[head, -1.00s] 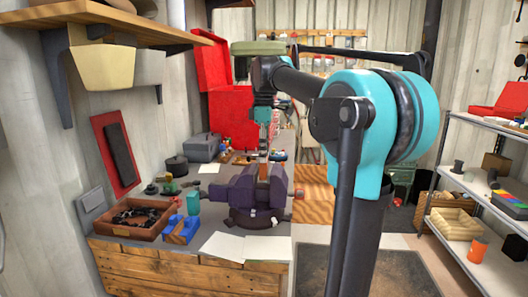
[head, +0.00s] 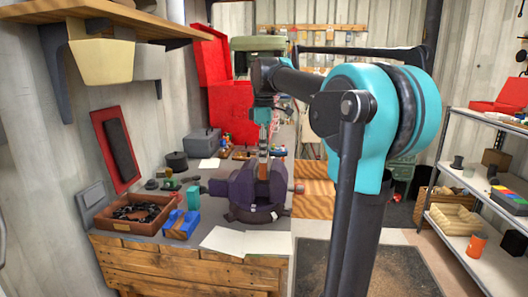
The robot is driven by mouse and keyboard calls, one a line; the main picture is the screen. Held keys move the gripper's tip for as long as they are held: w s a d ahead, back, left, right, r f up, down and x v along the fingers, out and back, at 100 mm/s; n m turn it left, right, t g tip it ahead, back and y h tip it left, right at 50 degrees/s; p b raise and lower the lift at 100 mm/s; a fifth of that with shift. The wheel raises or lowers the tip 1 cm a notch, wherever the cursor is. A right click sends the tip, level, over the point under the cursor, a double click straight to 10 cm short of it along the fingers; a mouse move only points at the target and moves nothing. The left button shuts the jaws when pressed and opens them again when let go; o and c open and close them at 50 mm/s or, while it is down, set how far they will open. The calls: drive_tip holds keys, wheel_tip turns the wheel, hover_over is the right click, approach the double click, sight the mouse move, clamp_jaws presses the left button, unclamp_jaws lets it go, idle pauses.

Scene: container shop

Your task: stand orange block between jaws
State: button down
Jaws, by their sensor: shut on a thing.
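The purple vise (head: 242,190) stands on the workbench near its front right corner. My gripper (head: 263,150) points down over the vise and is shut on the orange block (head: 263,171). The block is narrow and looks upright, its lower part at the vise's jaw area. The vise body and the small picture size hide its lower end. I cannot tell whether the block touches either jaw or rests on anything.
A brown tray of dark parts (head: 133,214), a blue block-like item (head: 181,224) and a teal cup (head: 193,199) stand left of the vise. White sheets (head: 240,242) lie in front. A grey toolbox (head: 202,142) stands behind. A shelf rack (head: 470,205) is at right.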

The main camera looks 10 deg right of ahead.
drive_tip(key=shift+f, duration=0.2)
idle(0.3)
drive_tip(key=c, duration=1.1)
unclamp_jaws()
drive_tip(key=shift+r, duration=3)
